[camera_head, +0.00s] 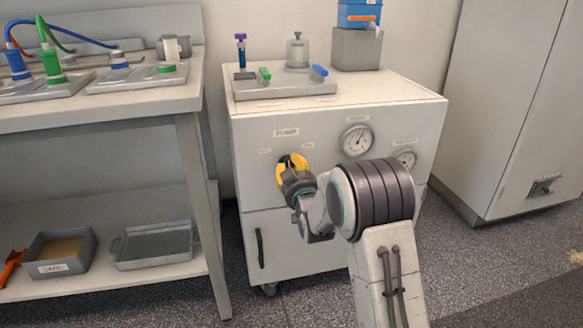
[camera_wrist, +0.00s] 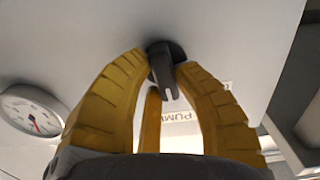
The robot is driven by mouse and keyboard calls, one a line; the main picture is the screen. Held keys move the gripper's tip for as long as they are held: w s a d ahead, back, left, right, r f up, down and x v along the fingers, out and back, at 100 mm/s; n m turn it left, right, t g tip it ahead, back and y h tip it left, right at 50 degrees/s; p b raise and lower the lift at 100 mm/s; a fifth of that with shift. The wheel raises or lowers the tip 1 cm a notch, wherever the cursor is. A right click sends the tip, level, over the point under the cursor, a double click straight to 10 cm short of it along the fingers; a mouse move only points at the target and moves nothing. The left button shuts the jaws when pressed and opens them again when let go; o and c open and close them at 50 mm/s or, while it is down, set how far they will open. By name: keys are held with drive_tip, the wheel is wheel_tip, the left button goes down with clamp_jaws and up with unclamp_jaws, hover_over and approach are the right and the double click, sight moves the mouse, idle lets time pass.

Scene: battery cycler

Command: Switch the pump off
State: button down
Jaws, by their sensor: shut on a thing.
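The pump cabinet (camera_head: 330,185) is a white box with a PUMP label (camera_head: 286,132) on its front. The same label shows upside down in the wrist view (camera_wrist: 182,116). My gripper (camera_head: 291,162) has yellow fingers and is at the cabinet front, just below the label. In the wrist view my gripper (camera_wrist: 163,75) is shut on a dark pump switch (camera_wrist: 166,62), with fingers on both sides of it. The switch has a round base and a protruding lever. In the head view the fingers and wrist hide the switch, so its setting cannot be read there.
A tray with valves (camera_head: 285,91) is on the cabinet top. A workbench (camera_head: 100,105) stands left and a tall cabinet (camera_head: 510,105) right.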

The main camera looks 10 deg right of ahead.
drive_tip(key=n, duration=0.4)
drive_tip(key=shift+a+r+n, duration=0.2)
drive_tip(key=shift+r+n, duration=0.1)
drive_tip(key=shift+n, duration=0.1)
idle(0.4)
drive_tip(key=c, duration=0.9)
unclamp_jaws()
drive_tip(key=shift+f, duration=0.1)
drive_tip(key=shift+c, duration=0.2)
drive_tip(key=shift+s, duration=0.1)
drive_tip(key=s, duration=1.1)
drive_tip(key=shift+s, duration=0.35)
